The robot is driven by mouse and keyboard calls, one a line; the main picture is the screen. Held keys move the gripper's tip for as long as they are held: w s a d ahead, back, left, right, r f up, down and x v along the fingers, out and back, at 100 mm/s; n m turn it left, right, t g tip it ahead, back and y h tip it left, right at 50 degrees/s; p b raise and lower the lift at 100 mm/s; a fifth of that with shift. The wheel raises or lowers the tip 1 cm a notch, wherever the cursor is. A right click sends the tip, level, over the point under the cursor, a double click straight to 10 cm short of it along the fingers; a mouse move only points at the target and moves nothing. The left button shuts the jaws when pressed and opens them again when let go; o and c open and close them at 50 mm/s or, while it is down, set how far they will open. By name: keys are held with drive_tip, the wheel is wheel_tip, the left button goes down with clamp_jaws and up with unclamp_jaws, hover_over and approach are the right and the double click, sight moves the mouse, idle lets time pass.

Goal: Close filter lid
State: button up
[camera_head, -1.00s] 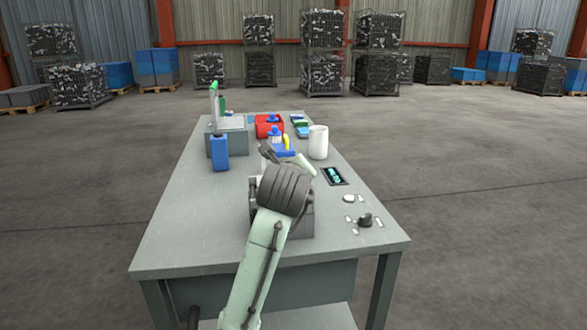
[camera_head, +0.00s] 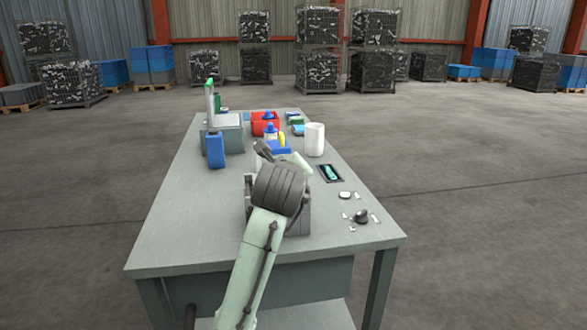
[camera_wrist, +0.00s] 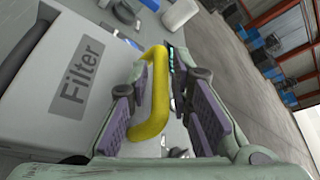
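In the wrist view, a grey panel marked "Filter" (camera_wrist: 85,75) fills the left side. A thick yellow handle (camera_wrist: 154,105) runs beside it, between the two fingers of my gripper (camera_wrist: 160,92). The fingers are apart, one on each side of the handle, with a visible gap at the right finger. In the head view my gripper (camera_head: 266,150) is small and partly hidden by my wrist. A dark grey box (camera_head: 297,217) on the table is mostly covered by my arm. I cannot tell the lid's angle from there.
On the table (camera_head: 190,230) stand a blue jug (camera_head: 216,150), a grey box with an upright panel (camera_head: 228,135), a red bin (camera_head: 262,124) and a white cylinder (camera_head: 315,139). A small screen (camera_head: 330,173) and several small pieces lie at the right. The left front is clear.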

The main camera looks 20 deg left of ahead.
drive_tip(key=v, duration=1.1)
drive_tip(key=shift+d, duration=0.1)
